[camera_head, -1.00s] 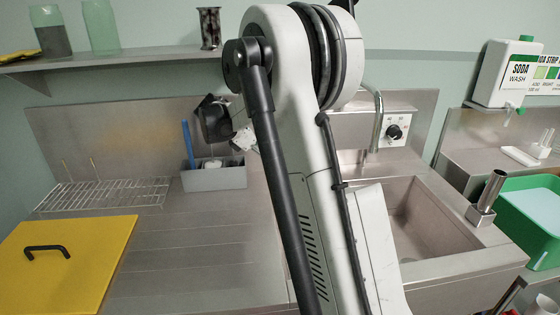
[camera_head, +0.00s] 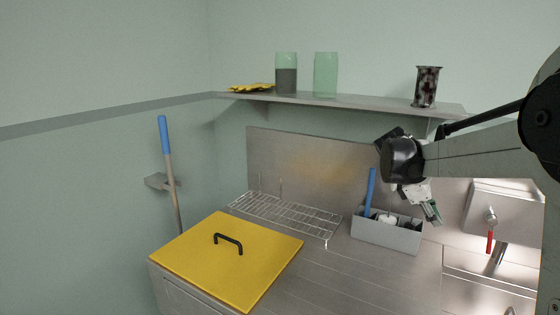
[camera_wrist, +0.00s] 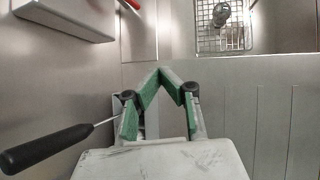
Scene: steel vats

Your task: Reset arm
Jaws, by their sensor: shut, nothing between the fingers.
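My gripper (camera_head: 432,212) has green-lined fingers and hangs from my arm at the right of the head view, in front of the steel back wall. It appears just above the right end of the grey caddy (camera_head: 386,236); I cannot tell whether they touch. In the wrist view, the green fingers (camera_wrist: 158,74) meet at their tips with nothing between them. A black-handled tool with a thin metal shaft (camera_wrist: 45,149) lies to the left of the fingers there.
A wire rack (camera_head: 287,214) and a yellow lid (camera_head: 226,260) with a black handle are left of the caddy. A blue-handled brush (camera_head: 370,187) stands in the caddy. A shelf (camera_head: 350,102) holds jars above. A red-handled tap (camera_head: 490,241) is at right.

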